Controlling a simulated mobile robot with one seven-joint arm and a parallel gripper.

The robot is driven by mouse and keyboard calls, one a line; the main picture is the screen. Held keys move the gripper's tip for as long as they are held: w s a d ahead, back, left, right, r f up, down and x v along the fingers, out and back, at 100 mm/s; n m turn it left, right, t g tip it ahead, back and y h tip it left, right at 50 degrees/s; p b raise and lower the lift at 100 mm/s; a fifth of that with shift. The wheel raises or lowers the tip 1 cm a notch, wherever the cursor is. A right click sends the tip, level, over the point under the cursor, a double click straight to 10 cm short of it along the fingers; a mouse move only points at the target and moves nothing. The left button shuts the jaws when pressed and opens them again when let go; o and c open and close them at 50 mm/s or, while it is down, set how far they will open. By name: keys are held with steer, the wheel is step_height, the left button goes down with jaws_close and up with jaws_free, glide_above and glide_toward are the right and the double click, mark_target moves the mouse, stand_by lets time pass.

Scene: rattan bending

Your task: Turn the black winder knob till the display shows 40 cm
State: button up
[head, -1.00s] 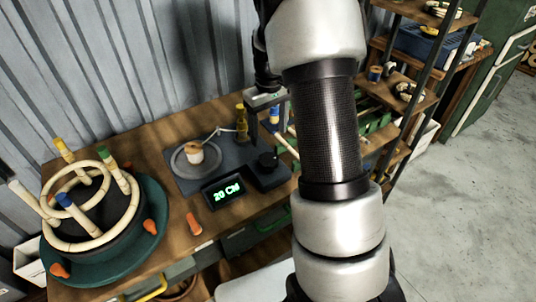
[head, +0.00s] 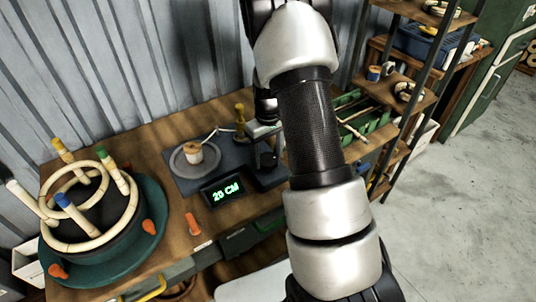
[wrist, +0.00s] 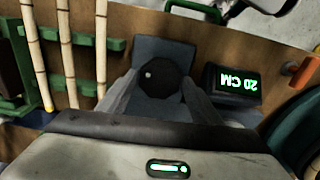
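The black winder knob (wrist: 160,76) is a dark, faceted round knob with a small white dot. It stands on a grey-blue base in the wrist view. My gripper (wrist: 158,92) is above it, with one grey finger on each side. The fingers look open, and I cannot tell whether they touch the knob. In the head view my gripper (head: 265,146) hangs over the knob's spot and largely hides it. The display (head: 223,190) reads 20 CM in green. It shows upside down in the wrist view (wrist: 232,84).
A winder plate with a rattan coil (head: 194,158) is left of the knob, beside a brass post (head: 240,118). A green bending turntable (head: 150,236) with rattan rings stands at the left. Green racks with rattan poles (wrist: 68,40) lie close on the other side.

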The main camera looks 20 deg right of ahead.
steer(key=c, duration=0.7)
steer(key=m, duration=0.3)
steer(key=shift+m+b, duration=0.3)
steer(key=shift+m, duration=0.1)
steer(key=m, duration=0.3)
steer(key=shift+m, duration=0.4)
steer(key=m, duration=0.5)
steer(key=shift+r, duration=0.1)
steer(key=shift+m+p, duration=0.7)
steer(key=shift+m, duration=1.8)
